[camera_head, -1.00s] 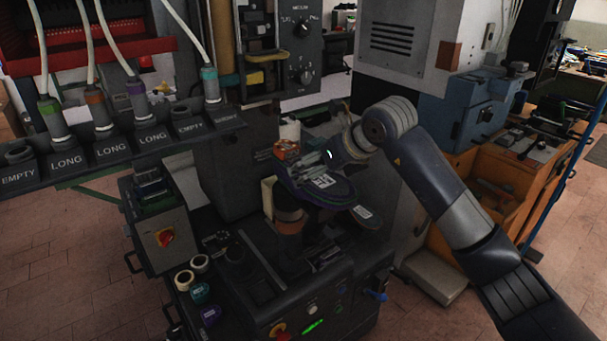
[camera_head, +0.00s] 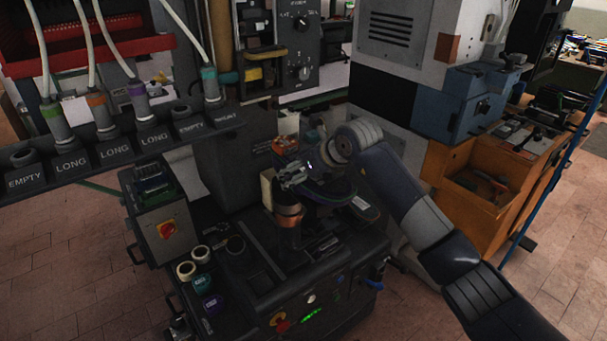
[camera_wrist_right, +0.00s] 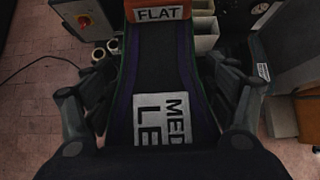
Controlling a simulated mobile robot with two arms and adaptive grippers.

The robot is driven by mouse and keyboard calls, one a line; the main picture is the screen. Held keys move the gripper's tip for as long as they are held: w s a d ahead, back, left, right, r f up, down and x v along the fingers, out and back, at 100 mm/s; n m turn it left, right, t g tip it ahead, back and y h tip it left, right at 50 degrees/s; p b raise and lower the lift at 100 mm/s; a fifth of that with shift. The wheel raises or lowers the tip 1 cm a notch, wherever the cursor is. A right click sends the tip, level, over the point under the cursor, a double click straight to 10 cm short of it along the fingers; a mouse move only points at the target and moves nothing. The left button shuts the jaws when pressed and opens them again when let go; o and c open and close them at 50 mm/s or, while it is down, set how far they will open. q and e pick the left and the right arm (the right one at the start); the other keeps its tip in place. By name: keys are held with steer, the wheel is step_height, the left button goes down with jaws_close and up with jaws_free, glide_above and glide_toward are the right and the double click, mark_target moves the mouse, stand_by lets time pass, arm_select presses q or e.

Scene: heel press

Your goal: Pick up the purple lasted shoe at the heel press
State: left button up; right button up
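The purple lasted shoe (camera_head: 335,192) sits sole up on the heel press, over a copper-coloured post (camera_head: 288,215). In the right wrist view the shoe (camera_wrist_right: 150,75) runs down the middle, dark-soled with purple edges, a white label reading "MED LE" and an orange "FLAT" label at its far end. My right gripper (camera_head: 292,176) is over the shoe and hides part of it. In the wrist view its fingers (camera_wrist_right: 160,95) are spread on both sides of the shoe, with gaps; I see no firm grip. My left gripper is not in view.
A rack (camera_head: 115,145) with "LONG" and "EMPTY" slots hangs at the left. Tape rolls (camera_head: 194,262) and a control box with a red switch (camera_head: 165,229) are left of the post. An orange cabinet (camera_head: 470,200) stands at the right. A dark labelled piece (camera_head: 364,206) lies beside the shoe.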

steer(key=shift+s, duration=0.1)
steer(key=c, duration=1.1)
steer(key=shift+c, duration=0.2)
steer(key=shift+r, duration=0.1)
